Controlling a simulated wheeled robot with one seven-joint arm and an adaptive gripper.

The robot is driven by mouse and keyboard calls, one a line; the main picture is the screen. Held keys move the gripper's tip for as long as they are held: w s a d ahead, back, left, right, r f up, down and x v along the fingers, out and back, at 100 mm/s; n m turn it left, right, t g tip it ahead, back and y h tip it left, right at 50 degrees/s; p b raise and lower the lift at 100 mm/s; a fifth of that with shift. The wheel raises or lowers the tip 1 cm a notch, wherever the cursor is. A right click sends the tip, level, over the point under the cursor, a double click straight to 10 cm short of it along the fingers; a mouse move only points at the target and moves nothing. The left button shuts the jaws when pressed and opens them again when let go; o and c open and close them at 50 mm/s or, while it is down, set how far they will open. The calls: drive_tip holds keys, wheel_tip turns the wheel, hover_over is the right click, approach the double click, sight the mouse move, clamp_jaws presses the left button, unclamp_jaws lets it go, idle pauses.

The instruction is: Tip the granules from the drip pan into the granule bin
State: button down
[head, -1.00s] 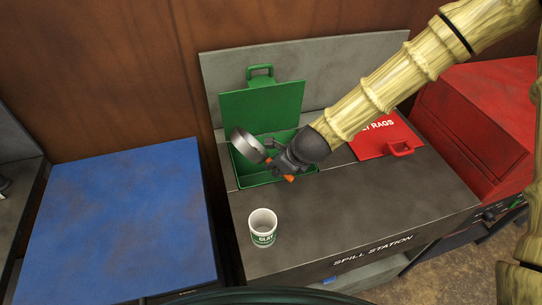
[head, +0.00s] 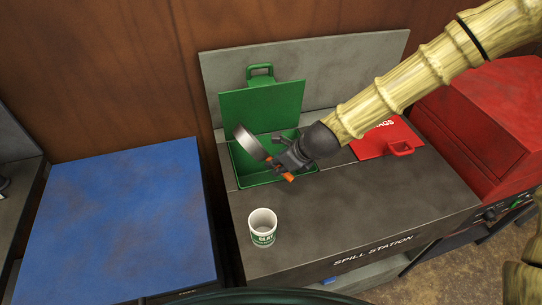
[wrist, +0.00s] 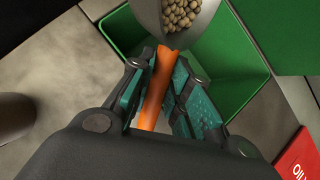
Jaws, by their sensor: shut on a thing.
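The drip pan (head: 251,143) is a small round grey metal pan with an orange handle (wrist: 157,88). My gripper (head: 284,166) is shut on that handle; in the wrist view the fingers (wrist: 158,80) lie either side of it. The pan is tilted and held over the open granule bin (head: 240,172), a green box set into the grey counter. Tan granules (wrist: 182,14) lie in the pan in the wrist view. The bin also shows below the pan there (wrist: 236,97), and its visible floor looks bare. The pan's far part is cut off in that view.
The bin's green lid (head: 262,112) stands open behind it. A red rags lid (head: 385,138) lies right of the bin. A blue-topped surface (head: 125,215) is at left.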

drive_tip(key=shift+w+d+r+m+g+y+b, duration=0.1)
drive_tip(key=shift+w+d+m+g+y+b, duration=0.15)
drive_tip(key=shift+g+y+b, duration=0.5)
idle(0.7)
drive_tip(key=shift+w+d+m+y+b, duration=0.3)
drive_tip(key=shift+w+d+m+y, duration=0.05)
drive_tip(key=shift+d+y, duration=0.35)
idle(0.4)
drive_tip(key=shift+w+d+m+g+y+p, duration=0.15)
drive_tip(key=shift+m+g+y+p, duration=0.15)
drive_tip(key=shift+y, duration=0.4)
drive_tip(key=shift+d+m+g+y+p, duration=0.1)
drive_tip(key=shift+m+g+y, duration=0.25)
drive_tip(key=shift+y, duration=0.3)
drive_tip(key=shift+w+d+m+g+y+p, duration=0.15)
drive_tip(key=shift+g+y, duration=0.25)
drive_tip(key=shift+y, duration=0.3)
idle(2.5)
drive_tip(key=h, duration=0.1)
drive_tip(key=t+h, duration=0.1)
drive_tip(key=a+n+h, duration=0.1)
drive_tip(key=shift+s+b, duration=0.25)
drive_tip(key=shift+b, duration=0.1)
